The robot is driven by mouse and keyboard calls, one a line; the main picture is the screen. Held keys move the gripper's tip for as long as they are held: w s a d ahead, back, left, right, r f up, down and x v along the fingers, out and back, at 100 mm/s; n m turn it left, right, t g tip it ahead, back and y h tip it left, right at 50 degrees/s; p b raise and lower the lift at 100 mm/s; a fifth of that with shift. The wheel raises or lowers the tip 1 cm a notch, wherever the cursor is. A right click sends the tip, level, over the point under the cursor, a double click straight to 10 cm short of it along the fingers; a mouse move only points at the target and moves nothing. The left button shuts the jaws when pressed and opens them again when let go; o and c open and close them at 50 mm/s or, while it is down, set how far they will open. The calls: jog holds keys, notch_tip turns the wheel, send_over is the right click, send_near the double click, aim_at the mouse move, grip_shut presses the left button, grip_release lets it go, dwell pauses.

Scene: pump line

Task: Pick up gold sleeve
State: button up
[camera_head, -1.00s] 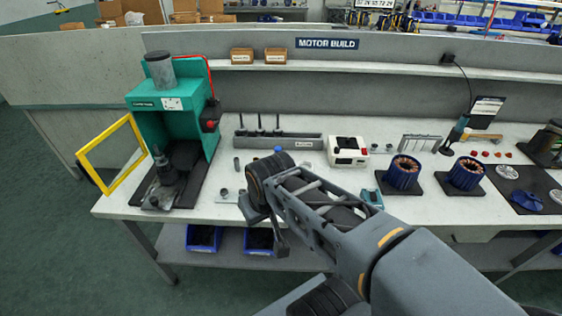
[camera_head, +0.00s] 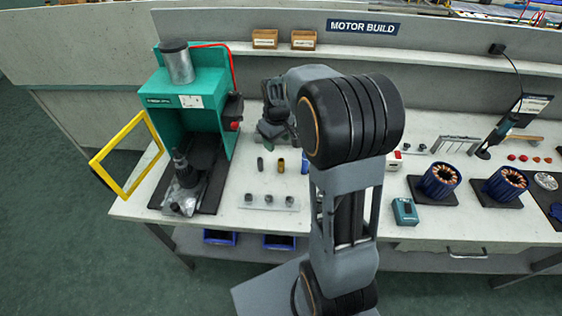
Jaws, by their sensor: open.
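The gold sleeve (camera_head: 281,166) stands on the white bench, between a dark cylinder (camera_head: 260,164) on its left and a blue piece (camera_head: 304,162) on its right. The blue piece is partly hidden by my arm. My gripper (camera_head: 270,138) is above and behind the sleeve in the picture, apart from it, with its fingers pointing down-left. The jaws are open and look empty, though they are small and dark here.
A green press (camera_head: 190,120) with a yellow guard frame (camera_head: 128,157) stands at the left. A pale plate with several small dark parts (camera_head: 268,203) lies in front of the sleeve. A teal box (camera_head: 405,211) and two stators (camera_head: 440,181) are at the right.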

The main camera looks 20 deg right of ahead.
jog(key=n+g+p, duration=0.1)
send_over(281, 165)
jog(key=w, duration=0.1)
notch_tip(281, 165, down, 5)
jog(key=shift+w+d+f+p, duration=0.15)
jog(key=shift+f+p, duration=0.6)
jog(key=shift+f, duration=2.65)
jog(key=shift+s+d+f+p, duration=0.1)
jog(key=shift+f+p, duration=0.65)
jog(key=shift+f, duration=2.65)
jog(key=c, duration=0.8)
jog(key=shift+r, duration=0.1)
